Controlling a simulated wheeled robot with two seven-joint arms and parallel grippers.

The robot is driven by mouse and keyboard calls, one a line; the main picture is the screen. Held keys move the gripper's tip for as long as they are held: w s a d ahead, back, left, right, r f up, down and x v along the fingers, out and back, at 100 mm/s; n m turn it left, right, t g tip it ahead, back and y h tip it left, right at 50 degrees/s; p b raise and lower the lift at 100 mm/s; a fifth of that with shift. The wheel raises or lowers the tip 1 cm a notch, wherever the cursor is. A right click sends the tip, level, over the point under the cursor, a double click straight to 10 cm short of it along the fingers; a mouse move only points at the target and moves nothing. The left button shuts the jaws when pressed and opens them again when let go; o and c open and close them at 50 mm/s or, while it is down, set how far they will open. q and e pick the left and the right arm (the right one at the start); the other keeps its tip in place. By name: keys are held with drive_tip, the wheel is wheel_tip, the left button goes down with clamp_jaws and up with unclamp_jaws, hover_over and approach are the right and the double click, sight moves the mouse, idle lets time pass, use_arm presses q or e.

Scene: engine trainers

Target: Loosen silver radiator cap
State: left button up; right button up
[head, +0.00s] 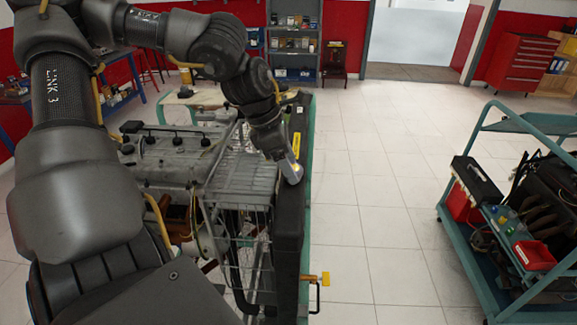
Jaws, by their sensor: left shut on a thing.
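The radiator (291,219) is a long black unit along the right side of the engine trainer. My left gripper (292,173) reaches down from the left onto its top. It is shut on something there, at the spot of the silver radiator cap. The cap is mostly hidden by the fingers, so I cannot tell how far it is turned. My right gripper is not in view.
The engine (172,158) sits left of the radiator in a teal frame, with a yellow-handled valve (325,279) low at the front. A second trainer on a teal cart (480,245) stands at right. Tiled floor between them is clear.

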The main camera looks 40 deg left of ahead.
use_arm(q)
drive_tip(key=n+y+b, duration=0.1)
drive_tip(key=n+b, duration=0.2)
drive_tip(key=n+y+b, duration=0.1)
drive_tip(key=n+b, duration=0.2)
drive_tip(key=b, duration=0.1)
drive_tip(key=n+t+y+b, duration=0.1)
drive_tip(key=n+b, duration=0.2)
drive_tip(key=b, duration=0.1)
drive_tip(key=shift+s+d+f, duration=0.1)
drive_tip(key=shift+d+f, duration=0.15)
drive_tip(key=shift+d, duration=0.1)
drive_tip(key=shift+n+y+b, duration=0.35)
drive_tip(key=shift+n+y, duration=0.05)
drive_tip(key=shift+n, duration=0.1)
drive_tip(key=shift+d+r+n+y+b, duration=0.1)
drive_tip(key=shift+n+y+b, duration=0.3)
drive_tip(key=shift+n, duration=0.5)
drive_tip(key=shift+d+r+n+b, duration=0.1)
drive_tip(key=shift+n+b, duration=0.2)
drive_tip(key=shift+n, duration=0.5)
drive_tip(key=shift+n+g+y, duration=0.3)
drive_tip(key=shift+n+y, duration=0.4)
drive_tip(key=shift+n, duration=0.5)
drive_tip(key=shift+r+n, duration=0.1)
drive_tip(key=shift+n, duration=0.4)
drive_tip(key=o, duration=0.7)
drive_tip(key=shift+c, duration=0.2)
drive_tip(key=o, duration=0.3)
